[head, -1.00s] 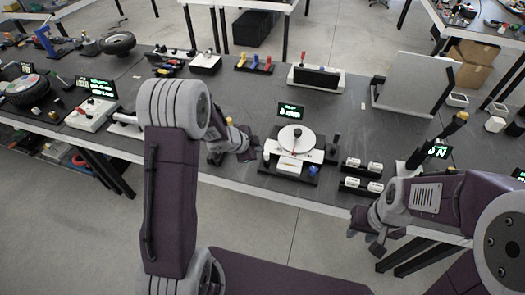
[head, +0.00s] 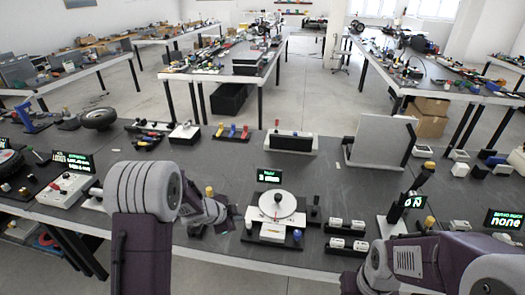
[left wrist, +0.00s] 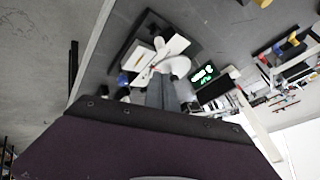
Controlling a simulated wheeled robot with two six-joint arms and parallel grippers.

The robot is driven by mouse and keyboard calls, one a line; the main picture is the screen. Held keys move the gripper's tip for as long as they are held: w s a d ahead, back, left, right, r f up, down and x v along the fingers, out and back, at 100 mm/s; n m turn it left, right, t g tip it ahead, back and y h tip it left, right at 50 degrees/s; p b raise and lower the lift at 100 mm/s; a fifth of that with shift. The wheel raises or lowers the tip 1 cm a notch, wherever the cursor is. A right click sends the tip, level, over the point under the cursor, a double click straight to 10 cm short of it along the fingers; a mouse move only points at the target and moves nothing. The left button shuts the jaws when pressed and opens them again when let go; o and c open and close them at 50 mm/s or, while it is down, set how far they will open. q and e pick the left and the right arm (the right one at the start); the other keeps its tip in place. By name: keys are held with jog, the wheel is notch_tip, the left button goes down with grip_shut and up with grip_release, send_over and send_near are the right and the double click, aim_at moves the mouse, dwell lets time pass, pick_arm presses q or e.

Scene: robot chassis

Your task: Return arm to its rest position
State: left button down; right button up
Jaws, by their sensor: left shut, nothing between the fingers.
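My left arm comes in at the lower left of the head view, with its elbow raised over the front of the table. My left gripper (head: 226,214) is partly hidden behind the arm, left of a device with a white round disc (head: 277,205). It also shows in the left wrist view (left wrist: 164,92), shut and empty, pointing toward that device.
The dark table (head: 350,190) holds a white box with a green display (head: 62,192), white cylinders on black stands (head: 347,235), a grey panel (head: 380,141) and a wheel (head: 98,118). Open floor lies beyond the table.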

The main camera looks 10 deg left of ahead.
pick_arm(q)
notch_tip(320, 180, up, 8)
jog(key=d+n+t, duration=0.1)
jog(key=d+n, duration=0.1)
jog(key=s+a+f+n+g+y, duration=0.1)
jog(key=s+n, duration=0.3)
jog(key=s, duration=0.4)
jog(key=s+f+n+g+y, duration=0.1)
jog(key=s+f+n+g, duration=0.2)
jog(key=s, duration=0.4)
jog(key=s+a+f+n+g+y, duration=0.1)
jog(key=s+f+n+g, duration=0.1)
jog(key=s+n, duration=0.3)
jog(key=s+g, duration=0.1)
jog(key=s, duration=0.2)
jog(key=shift+s+a, duration=0.3)
jog(key=shift+s, duration=0.05)
dwell(0.6)
